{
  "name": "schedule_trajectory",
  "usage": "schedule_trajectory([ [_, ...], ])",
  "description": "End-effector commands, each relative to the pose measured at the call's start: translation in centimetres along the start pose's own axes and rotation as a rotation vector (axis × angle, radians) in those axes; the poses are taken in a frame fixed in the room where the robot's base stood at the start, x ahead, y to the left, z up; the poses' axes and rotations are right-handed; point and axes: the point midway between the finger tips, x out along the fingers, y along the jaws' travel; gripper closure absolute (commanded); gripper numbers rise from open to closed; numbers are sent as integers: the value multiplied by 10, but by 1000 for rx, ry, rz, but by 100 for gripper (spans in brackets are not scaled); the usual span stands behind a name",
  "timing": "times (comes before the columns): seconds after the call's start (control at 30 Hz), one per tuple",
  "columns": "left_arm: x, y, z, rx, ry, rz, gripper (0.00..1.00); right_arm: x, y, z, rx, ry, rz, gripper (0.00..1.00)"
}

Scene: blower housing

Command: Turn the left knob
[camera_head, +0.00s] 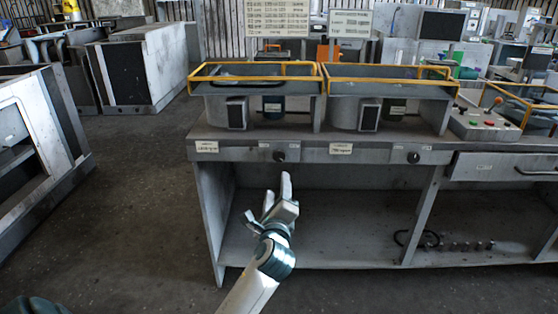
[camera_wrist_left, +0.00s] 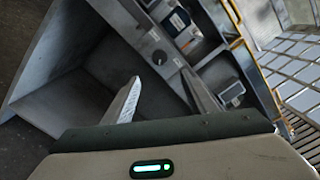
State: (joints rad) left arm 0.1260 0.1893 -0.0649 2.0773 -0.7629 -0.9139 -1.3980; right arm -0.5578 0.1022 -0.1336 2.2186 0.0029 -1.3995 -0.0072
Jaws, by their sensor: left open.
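The left knob (camera_head: 279,156) is a small dark round knob on the grey front panel of the bench. It also shows in the left wrist view (camera_wrist_left: 159,57), between and beyond the fingertips. A similar right knob (camera_head: 414,157) sits farther right on the same panel. My left gripper (camera_head: 268,197) is open and empty, below the left knob in the head view; in the left wrist view its two fingers (camera_wrist_left: 160,78) are spread apart. The fingers appear clear of the knob. My right gripper is in neither view.
The bench (camera_head: 240,150) carries two yellow-railed blower housings and has an open shelf below. Grey cabinets (camera_head: 140,70) stand at left. The floor before the bench is clear.

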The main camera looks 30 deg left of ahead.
Motion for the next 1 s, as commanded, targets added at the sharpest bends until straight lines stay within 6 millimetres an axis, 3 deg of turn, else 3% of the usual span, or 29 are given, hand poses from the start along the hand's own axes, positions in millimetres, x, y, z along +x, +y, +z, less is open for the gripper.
schedule_trajectory([
  [0.7,120,0,0,-1,-1,1,48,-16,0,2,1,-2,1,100],
  [1.0,155,0,0,-1,0,0,48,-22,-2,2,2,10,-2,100],
])
